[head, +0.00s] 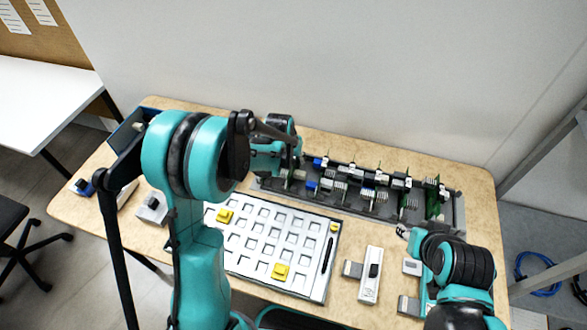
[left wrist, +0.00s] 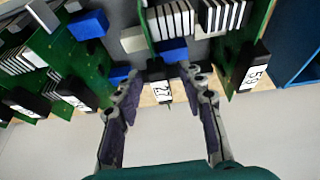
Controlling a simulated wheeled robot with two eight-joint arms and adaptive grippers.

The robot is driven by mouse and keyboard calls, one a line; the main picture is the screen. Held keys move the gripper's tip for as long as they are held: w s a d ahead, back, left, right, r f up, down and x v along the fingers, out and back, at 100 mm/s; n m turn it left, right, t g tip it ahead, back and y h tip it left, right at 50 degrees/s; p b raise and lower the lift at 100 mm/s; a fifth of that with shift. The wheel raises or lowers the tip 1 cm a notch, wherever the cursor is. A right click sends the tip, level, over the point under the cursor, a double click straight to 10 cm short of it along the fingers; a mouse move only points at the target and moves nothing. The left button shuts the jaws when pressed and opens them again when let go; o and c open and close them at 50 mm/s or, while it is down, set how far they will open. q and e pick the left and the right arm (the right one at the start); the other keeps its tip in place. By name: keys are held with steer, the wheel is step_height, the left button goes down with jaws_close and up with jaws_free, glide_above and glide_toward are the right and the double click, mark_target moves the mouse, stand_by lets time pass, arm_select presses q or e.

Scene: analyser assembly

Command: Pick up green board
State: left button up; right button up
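Several green boards stand upright in a grey rack (head: 460,212) at the back of the table; one green board (head: 434,200) is near its right end. My left gripper (head: 296,158) is over the rack's left end, partly hidden by its own arm. In the left wrist view, its two fingers (left wrist: 165,82) are spread apart, with the black end block labelled 27 (left wrist: 159,84) of one board between them. No finger clearly touches it. Other boards stand on either side, one labelled 59 (left wrist: 252,72). My right arm is at the right; its fingertips are not clear.
A white tray (head: 250,262) with square pockets and a few yellow pieces lies in front of the rack. A white-grey device (head: 371,275) lies right of it. A wall stands behind the table.

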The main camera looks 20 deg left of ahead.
arm_select(q)
jaws_close()
step_height(320, 180, up, 10)
steer(key=p, duration=0.3)
steer(key=shift+r, duration=0.2)
stand_by(0.3)
step_height(320, 180, up, 4)
steer(key=p, duration=0.3)
stand_by(0.4)
